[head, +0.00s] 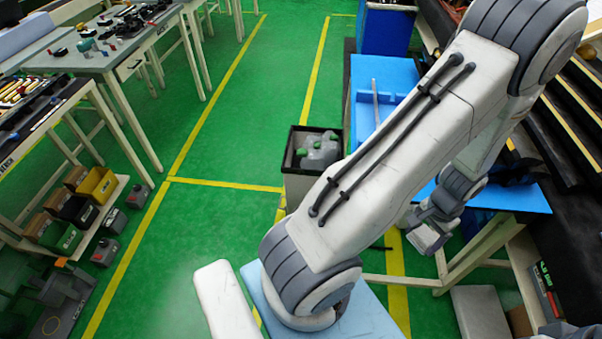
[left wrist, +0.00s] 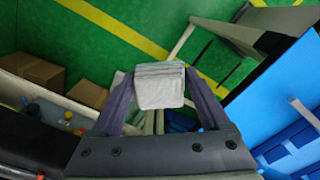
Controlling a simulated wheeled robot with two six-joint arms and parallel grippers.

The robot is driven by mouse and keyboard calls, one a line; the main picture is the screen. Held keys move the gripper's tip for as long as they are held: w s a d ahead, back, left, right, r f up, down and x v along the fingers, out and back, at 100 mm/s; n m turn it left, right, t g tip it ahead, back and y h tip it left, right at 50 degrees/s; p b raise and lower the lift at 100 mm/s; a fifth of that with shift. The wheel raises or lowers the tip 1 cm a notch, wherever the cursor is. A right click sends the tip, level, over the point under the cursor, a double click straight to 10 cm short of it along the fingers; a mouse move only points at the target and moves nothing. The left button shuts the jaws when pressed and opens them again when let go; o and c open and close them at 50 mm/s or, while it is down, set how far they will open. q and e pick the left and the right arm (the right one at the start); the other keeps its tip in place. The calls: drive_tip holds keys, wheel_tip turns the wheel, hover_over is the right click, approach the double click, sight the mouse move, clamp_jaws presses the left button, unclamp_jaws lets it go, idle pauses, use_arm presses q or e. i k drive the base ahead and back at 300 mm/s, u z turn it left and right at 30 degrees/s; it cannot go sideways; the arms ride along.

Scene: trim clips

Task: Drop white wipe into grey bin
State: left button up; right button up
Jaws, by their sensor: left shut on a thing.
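The white wipe (left wrist: 160,88) is a folded, pale grey-white cloth between the two dark fingers of my left gripper (left wrist: 158,98) in the left wrist view. In the head view my left gripper (head: 432,232) is shut on it, beside the blue-topped table, and the wipe is small there. The grey bin (head: 302,188) stands on the green floor to the left of the gripper in the head view, with a dark open top. Clear bottles with green caps lie inside it. The gripper and wipe are apart from the bin. My right gripper is not in view.
The blue-topped table (head: 522,198) with a blue tray (head: 388,102) stands beside the bin. A workbench (head: 95,58) with tools is at the left. The green floor (head: 215,140) with yellow lines is clear left of the bin.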

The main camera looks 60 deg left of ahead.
sight(310, 168)
drive_tip(key=u, duration=0.95)
drive_tip(key=i, duration=0.95)
drive_tip(key=u, duration=0.95)
